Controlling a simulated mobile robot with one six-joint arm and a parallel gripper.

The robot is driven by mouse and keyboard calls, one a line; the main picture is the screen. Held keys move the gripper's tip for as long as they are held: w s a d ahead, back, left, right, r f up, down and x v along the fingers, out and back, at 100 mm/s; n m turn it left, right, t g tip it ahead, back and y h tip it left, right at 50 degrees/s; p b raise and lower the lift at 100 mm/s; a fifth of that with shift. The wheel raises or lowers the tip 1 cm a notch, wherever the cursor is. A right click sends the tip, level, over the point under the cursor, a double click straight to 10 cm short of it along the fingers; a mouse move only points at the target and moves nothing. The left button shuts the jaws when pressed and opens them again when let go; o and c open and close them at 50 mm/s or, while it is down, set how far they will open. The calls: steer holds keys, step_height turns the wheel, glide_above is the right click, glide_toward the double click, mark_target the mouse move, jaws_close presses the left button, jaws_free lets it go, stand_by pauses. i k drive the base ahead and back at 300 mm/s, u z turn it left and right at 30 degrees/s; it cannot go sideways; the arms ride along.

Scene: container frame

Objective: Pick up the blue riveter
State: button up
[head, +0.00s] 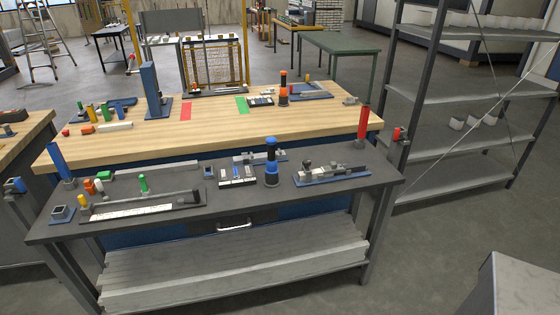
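An upright blue and black tool (271,163), which looks like the blue riveter, stands on the dark grey bench (330,198), right of the middle. Its lower part is dark and round, with blue sections above. A similar orange and black tool (283,90) stands farther back on the wooden workbench (220,125). My gripper does not show in this view, so its opening and its place relative to the blue tool are hidden.
Beside the blue tool are a small tray (237,181) on the left and a grey device on a blue base (332,174) on the right. A red cylinder (363,123) stands at the right end. Metal shelving (450,143) rises on the right. Open floor (420,250) lies right of the bench.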

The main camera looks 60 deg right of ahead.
mark_target(271, 168)
steer(key=u, duration=1.35)
steer(key=k, duration=0.15)
steer(key=z, duration=3)
steer(key=i, duration=0.6)
steer(key=z, duration=0.2)
steer(key=k, duration=0.6)
steer(key=u, duration=0.05)
